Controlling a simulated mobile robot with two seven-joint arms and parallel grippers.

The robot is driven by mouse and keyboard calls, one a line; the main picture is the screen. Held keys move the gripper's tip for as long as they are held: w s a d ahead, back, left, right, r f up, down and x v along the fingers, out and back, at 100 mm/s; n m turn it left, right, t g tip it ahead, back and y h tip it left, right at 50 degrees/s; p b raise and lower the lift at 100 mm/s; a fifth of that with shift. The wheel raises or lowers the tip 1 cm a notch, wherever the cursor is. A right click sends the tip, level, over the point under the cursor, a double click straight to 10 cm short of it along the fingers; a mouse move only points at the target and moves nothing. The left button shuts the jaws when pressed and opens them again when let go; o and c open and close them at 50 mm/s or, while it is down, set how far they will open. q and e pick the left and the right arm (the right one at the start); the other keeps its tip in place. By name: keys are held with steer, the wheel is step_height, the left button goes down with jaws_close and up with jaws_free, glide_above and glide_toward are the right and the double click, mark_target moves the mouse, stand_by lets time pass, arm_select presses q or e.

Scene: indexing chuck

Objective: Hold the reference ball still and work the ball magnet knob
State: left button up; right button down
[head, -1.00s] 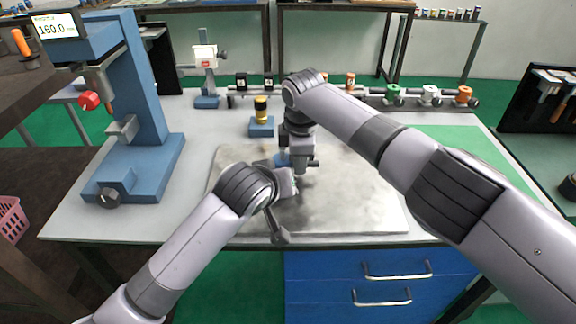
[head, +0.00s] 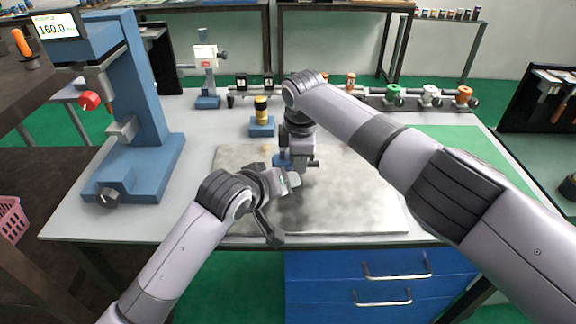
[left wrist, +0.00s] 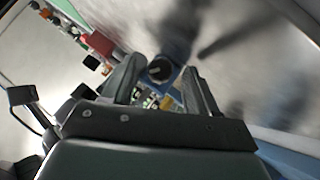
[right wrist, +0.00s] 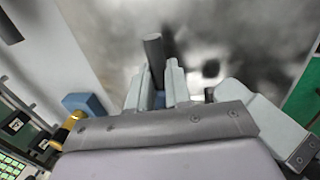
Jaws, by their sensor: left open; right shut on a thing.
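A black round knob (left wrist: 160,70) with a pale pointer line sits on a small blue block (left wrist: 176,76) in the left wrist view. My left gripper (head: 291,181) is open, its two fingers on either side of the knob in that view; I cannot tell whether they touch it. My right gripper (head: 297,166) points down over the grey plate and is shut on a blue piece (right wrist: 158,100), mostly hidden by its fingers. A dark grey cylinder (right wrist: 153,48) shows just beyond these fingertips. I cannot make out the reference ball; the grippers hide that spot.
The grey plate (head: 350,205) lies on the bench, mostly clear to the right. A yellow-and-black piece on a blue block (head: 261,128) stands behind. A rail with several coloured knobs (head: 430,97) runs along the back.

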arm_select(q)
steer(key=m+y, duration=0.1)
steer(key=y, duration=0.1)
steer(key=m+y, duration=0.1)
steer(key=y, duration=0.1)
steer(key=shift+d+r, duration=0.2)
steer(key=shift+d, duration=0.2)
steer(key=d+v, duration=0.1)
steer(key=v, duration=1.1)
steer(key=w+a+r+t, duration=0.4)
steer(key=w+a+r, duration=0.2)
steer(key=r, duration=0.3)
steer(key=w+a+r+t+h, duration=0.1)
steer(key=w+a+r+t, duration=0.2)
steer(key=w+a+r, duration=0.4)
step_height(320, 180, up, 2)
steer(key=shift+w+a+r+t, duration=0.2)
steer(key=shift+w+a+t, duration=0.15)
steer(key=shift+w, duration=0.25)
steer(key=shift+d, duration=0.15)
